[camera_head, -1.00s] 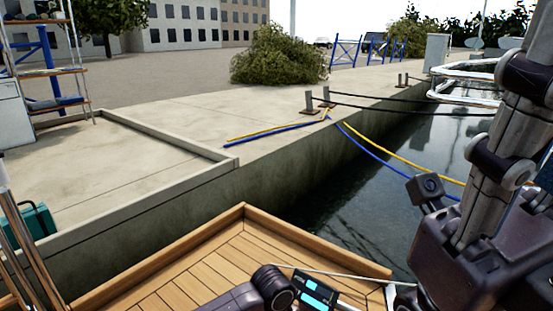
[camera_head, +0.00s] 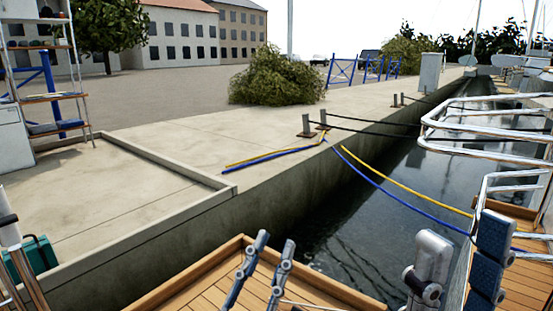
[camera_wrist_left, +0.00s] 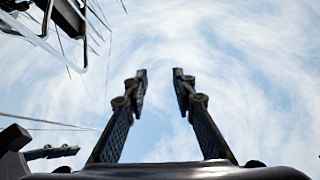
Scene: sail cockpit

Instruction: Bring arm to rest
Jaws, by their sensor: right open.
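My left gripper (camera_head: 276,240) is at the bottom middle of the head view, in front of the wooden deck. Its two fingers point up and stand apart. In the left wrist view, the same gripper (camera_wrist_left: 160,71) points at the sky, with nothing between its fingers. My right gripper (camera_head: 463,235) is at the lower right of the head view. Its fingers point up, wide apart, with nothing held between them. Most of both arms is out of the head view.
The wooden deck (camera_head: 208,281) lies below, beside the concrete quay (camera_head: 150,160). Dark water (camera_head: 345,225) runs along the quay. Steel rails (camera_head: 500,148) stand at right. Yellow and blue ropes (camera_head: 405,184) cross the water. A teal case (camera_head: 36,256) sits at left.

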